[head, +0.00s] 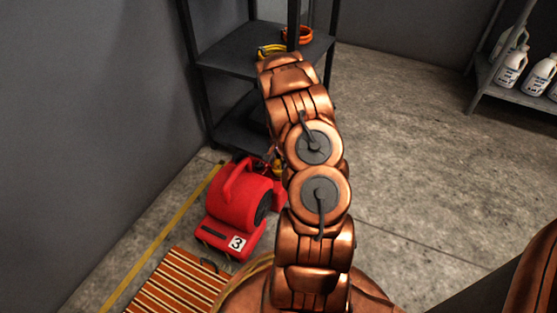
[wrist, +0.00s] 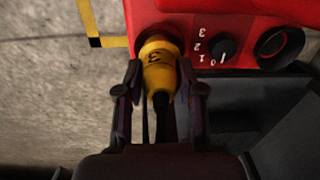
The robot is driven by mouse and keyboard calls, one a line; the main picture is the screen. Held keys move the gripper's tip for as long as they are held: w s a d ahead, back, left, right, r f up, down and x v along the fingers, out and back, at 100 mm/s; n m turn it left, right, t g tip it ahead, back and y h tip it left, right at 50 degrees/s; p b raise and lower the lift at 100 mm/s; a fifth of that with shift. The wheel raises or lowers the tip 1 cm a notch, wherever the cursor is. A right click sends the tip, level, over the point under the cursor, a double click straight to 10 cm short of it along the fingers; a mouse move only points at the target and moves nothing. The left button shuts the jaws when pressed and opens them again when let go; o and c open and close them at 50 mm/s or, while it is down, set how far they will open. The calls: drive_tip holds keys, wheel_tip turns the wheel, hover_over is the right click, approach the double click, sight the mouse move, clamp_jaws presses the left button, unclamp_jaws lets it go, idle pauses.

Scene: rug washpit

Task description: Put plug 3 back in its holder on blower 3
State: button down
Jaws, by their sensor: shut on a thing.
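Blower 3 (head: 238,205) is a red unit on the floor at lower left of the head view, with a white "3" label. Its red face (wrist: 225,15) with a numbered dial (wrist: 222,50) fills the top of the wrist view. Plug 3 (wrist: 160,66) is yellow, marked "3", with a dark cord running back between the fingers. My gripper (wrist: 161,98) is shut on plug 3, a finger at each side. The plug's far end meets the red face; I cannot tell how deep it sits. My arm hides most of the gripper in the head view.
A dark shelf rack (head: 240,55) with a yellow coil (head: 270,50) and an orange coil (head: 300,35) stands behind the blower. A striped slatted mat (head: 175,285) lies in front. White bottles (head: 512,68) stand on a shelf at right. The floor at right is clear.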

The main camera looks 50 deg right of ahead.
drive_tip(key=shift+f, duration=0.65)
drive_tip(key=c, duration=0.6)
unclamp_jaws()
drive_tip(key=shift+c, duration=0.2)
drive_tip(key=shift+r, duration=0.1)
wheel_tip(320, 180, up, 12)
drive_tip(key=shift+s+f, duration=0.1)
drive_tip(key=shift+d, duration=0.1)
idle(0.9)
